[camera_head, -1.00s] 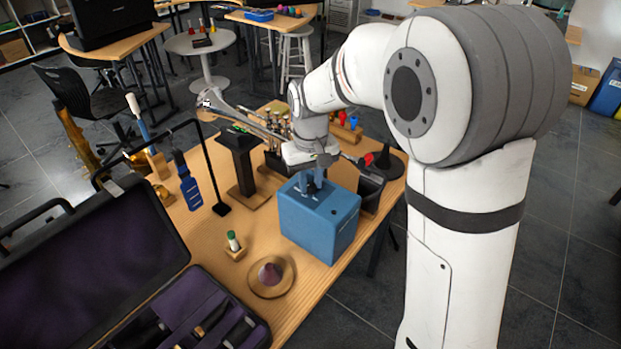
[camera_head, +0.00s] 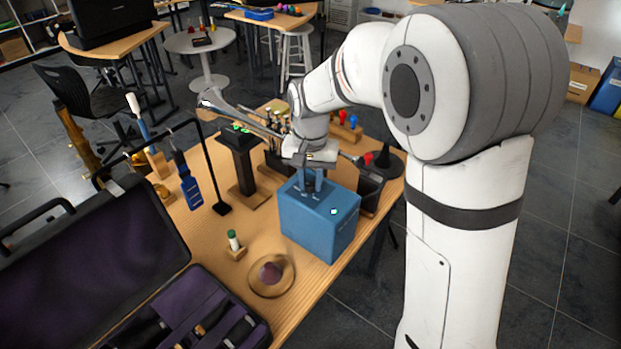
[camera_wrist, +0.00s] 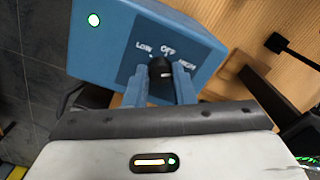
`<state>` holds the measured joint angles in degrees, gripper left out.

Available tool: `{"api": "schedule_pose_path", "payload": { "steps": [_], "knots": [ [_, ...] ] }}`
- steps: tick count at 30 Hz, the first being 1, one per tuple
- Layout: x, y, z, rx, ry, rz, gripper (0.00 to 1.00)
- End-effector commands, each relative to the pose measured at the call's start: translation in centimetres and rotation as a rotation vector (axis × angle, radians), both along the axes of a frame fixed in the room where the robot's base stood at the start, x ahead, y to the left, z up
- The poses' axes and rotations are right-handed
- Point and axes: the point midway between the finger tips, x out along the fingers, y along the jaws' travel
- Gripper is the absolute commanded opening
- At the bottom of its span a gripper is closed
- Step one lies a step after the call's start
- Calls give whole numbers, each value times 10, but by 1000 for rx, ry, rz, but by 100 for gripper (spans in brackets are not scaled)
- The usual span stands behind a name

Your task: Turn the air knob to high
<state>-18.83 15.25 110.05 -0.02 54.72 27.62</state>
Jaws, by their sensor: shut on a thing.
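The blue box (camera_head: 318,228) stands near the table's right front edge, and it fills the upper part of the wrist view (camera_wrist: 120,30). Its dark panel carries the words LOW, OFF and HIGH around a black air knob (camera_wrist: 160,69). My gripper (camera_head: 312,186) reaches down onto the box top. In the wrist view its two blue fingers (camera_wrist: 161,84) are shut on the knob from both sides. A small white mark shows on the knob, but its exact setting is hard to read.
A dark stand (camera_head: 240,160) and a thin black post (camera_head: 212,170) are left of the box. An open purple-lined case (camera_head: 90,260) lies at the left front.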

Motion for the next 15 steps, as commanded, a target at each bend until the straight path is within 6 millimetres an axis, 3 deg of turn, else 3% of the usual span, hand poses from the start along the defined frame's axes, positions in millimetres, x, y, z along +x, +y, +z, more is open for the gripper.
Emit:
{"api": "schedule_pose_path", "payload": {
  "steps": [10, 11, 15],
  "knots": [
    [0, 0, 1, 1, -2, -2, 0],
    [0, 0, 1, 1, -2, -2, 25],
    [0, 0, 0, 1, -1, -2, 37]
  ]
}}
